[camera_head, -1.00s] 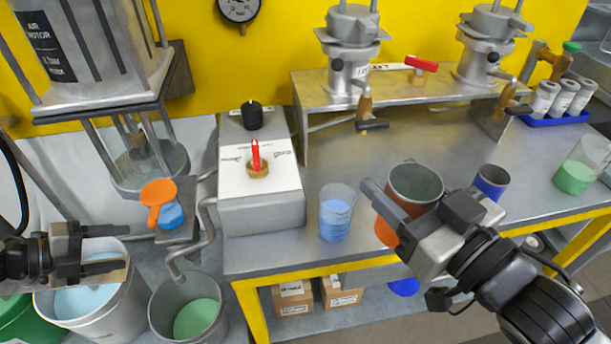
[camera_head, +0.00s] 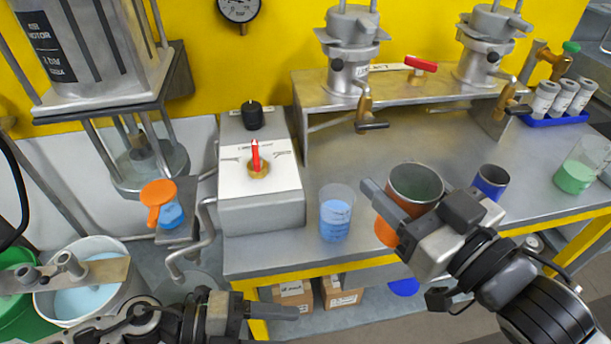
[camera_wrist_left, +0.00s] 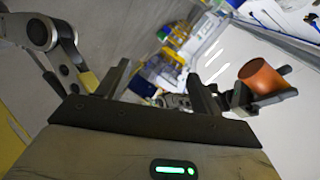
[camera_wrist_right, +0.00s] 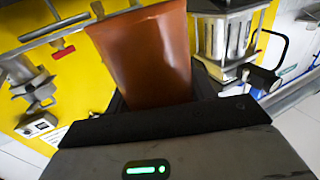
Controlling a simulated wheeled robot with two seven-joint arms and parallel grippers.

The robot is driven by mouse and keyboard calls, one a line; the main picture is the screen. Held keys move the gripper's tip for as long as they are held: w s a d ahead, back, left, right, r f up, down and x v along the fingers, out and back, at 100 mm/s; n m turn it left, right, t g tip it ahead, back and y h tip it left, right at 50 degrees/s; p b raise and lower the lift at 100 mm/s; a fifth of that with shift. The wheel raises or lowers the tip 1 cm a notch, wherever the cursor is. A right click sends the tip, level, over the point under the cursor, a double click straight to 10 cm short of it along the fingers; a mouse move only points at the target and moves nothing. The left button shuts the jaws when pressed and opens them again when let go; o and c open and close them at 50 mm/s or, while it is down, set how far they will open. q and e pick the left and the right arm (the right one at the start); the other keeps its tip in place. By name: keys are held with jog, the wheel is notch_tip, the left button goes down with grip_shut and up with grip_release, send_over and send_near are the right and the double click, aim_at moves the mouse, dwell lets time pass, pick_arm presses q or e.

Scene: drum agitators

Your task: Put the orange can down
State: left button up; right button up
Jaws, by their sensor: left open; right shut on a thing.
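The orange can (camera_head: 415,187) is open-topped, grey inside and slightly tilted, at the front edge of the bench. My right gripper (camera_head: 385,215) is shut on it, with a finger across its side. In the right wrist view the can (camera_wrist_right: 148,55) fills the space between the fingers. My left gripper (camera_head: 275,312) is open and empty, low in front of the bench and left of the can. The left wrist view shows its two fingers (camera_wrist_left: 160,88) apart, and the can (camera_wrist_left: 262,76) off to the right.
On the bench (camera_head: 450,150), a beaker of blue liquid (camera_head: 336,218) stands left of the can. A beaker of green liquid (camera_head: 576,174) is farther right. Bare metal lies behind the can.

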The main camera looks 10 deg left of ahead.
pick_arm(q)
jog(key=w+d+r+n+t+h, duration=0.2)
jog(key=w+r+n+t, duration=0.7)
jog(key=w+r+n, duration=0.9)
jog(key=s+d+m+g, duration=0.2)
jog(key=d+m+g, duration=0.1)
jog(key=d+g, duration=0.1)
jog(key=s+d+m+g, duration=0.2)
jog(key=d+m+g, duration=0.1)
jog(key=g, duration=0.4)
jog(key=s+d+m+g+h, duration=0.1)
jog(key=s+d+m+g, duration=0.1)
jog(key=d+g, duration=0.3)
jog(key=shift+s+r+m+g, duration=0.3)
jog(key=shift+m+g, duration=0.3)
jog(key=shift+m, duration=0.3)
